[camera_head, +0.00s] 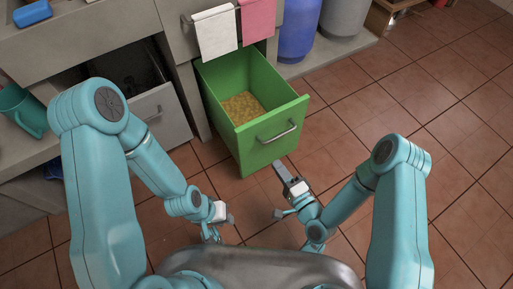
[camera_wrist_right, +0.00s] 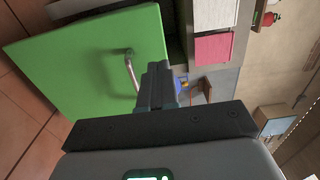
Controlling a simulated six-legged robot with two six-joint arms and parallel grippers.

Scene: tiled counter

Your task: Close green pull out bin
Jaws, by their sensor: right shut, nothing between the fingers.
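The green pull-out bin (camera_head: 222,83) stands pulled out from under the counter in the head view, with yellowish contents inside. Its front panel (camera_head: 257,143) carries a metal bar handle (camera_head: 278,131). The green front and its handle (camera_wrist_right: 131,72) also show in the right wrist view. My right gripper (camera_head: 281,170) is shut and empty, just in front of the lower right part of the bin front. In the right wrist view its fingers (camera_wrist_right: 157,78) appear beside the handle; I cannot tell whether they touch the bin. My left gripper (camera_head: 217,228) is low near my body, its jaws unclear.
White (camera_head: 215,32) and pink (camera_head: 257,18) towels hang above the bin. A grey drawer (camera_head: 160,115) stands open at left, and a teal mug (camera_head: 27,112) is on the left. Blue (camera_head: 299,30) and grey (camera_head: 344,15) cylinders stand behind right. Tiled floor (camera_head: 425,100) is clear at right.

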